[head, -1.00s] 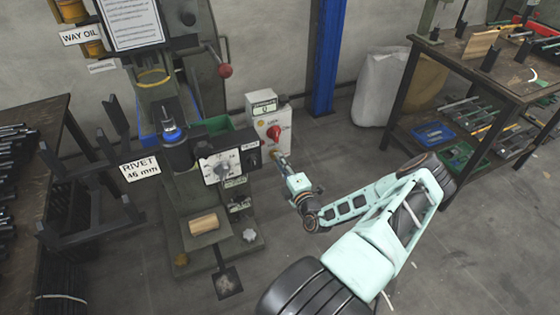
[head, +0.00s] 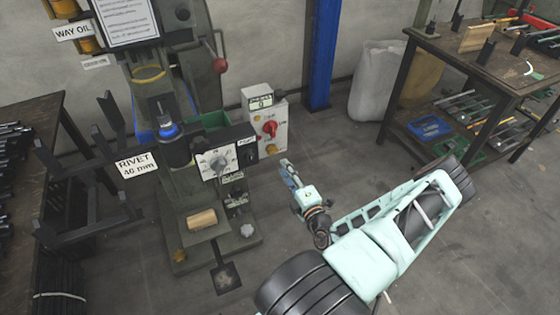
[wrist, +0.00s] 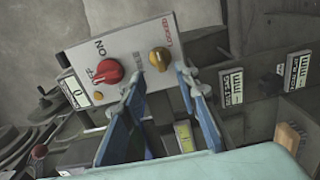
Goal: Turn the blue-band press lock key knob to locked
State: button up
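The press with a blue band (head: 168,132) stands left of centre in the head view. A light grey control box (head: 281,105) stands to its right. The yellow lock key knob (head: 271,149) is low on the box front, below a red knob (head: 270,128). In the wrist view the yellow knob (wrist: 158,60) sits beside red lettering reading LOCKED, and I cannot tell which way it points. My gripper (head: 286,167) is in front of and below the box, apart from the knob. In the wrist view my gripper (wrist: 162,80) is open and empty, its blue fingers spread.
The dial panel (head: 218,163) of the press is left of the box. A wooden piece (head: 202,220) lies on the press base. A blue column (head: 320,60) rises behind the box. A tool bench (head: 405,85) stands at right. Floor between box and bench is clear.

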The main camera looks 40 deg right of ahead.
jog(key=v, duration=0.4)
jog(key=shift+s, duration=0.1)
dwell(0.4)
